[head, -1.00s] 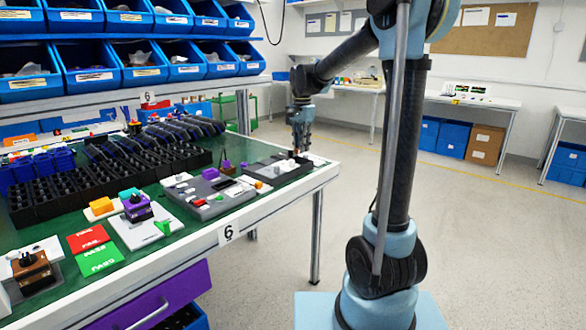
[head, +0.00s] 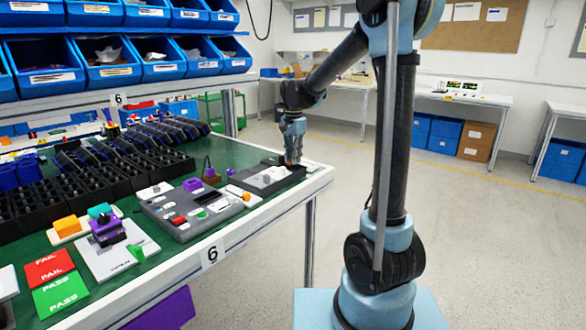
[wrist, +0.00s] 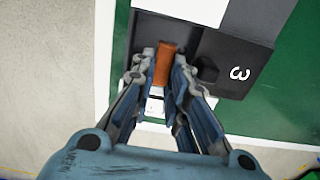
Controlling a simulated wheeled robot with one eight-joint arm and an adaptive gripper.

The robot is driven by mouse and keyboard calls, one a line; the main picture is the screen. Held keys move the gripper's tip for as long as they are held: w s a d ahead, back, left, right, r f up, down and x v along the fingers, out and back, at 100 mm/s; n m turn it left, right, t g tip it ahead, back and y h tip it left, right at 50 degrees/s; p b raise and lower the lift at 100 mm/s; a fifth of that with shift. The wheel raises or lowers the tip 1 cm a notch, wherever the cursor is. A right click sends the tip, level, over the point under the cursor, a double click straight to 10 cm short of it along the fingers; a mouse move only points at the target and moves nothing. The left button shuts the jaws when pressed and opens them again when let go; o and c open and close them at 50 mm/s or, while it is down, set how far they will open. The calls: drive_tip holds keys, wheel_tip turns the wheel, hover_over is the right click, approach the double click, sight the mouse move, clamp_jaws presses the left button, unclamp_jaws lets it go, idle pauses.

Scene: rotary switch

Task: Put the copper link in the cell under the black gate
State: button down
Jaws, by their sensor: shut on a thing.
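My gripper (wrist: 160,85) is shut on the copper link (wrist: 165,63), an orange-brown upright bar between the two fingertips in the wrist view. In the head view my gripper (head: 291,160) is at the right end of a dark tray (head: 292,178) near the table's right edge. A white panel (wrist: 190,10) lies just above the link. I cannot tell which cell is under it, or whether it touches the tray.
A grey control box (head: 190,215) with coloured buttons stands left of the tray. A purple knob block (head: 107,232), red FAIL card (head: 50,266) and green PASS card (head: 62,292) are further left. Black racks (head: 70,185) and blue bins (head: 110,75) fill the back.

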sight(293, 166)
drive_tip(key=shift+s+f, duration=0.1)
drive_tip(key=shift+f, duration=2)
drive_tip(key=shift+f, duration=0.1)
drive_tip(key=c, duration=1.8)
unclamp_jaws()
drive_tip(key=shift+c, duration=0.2)
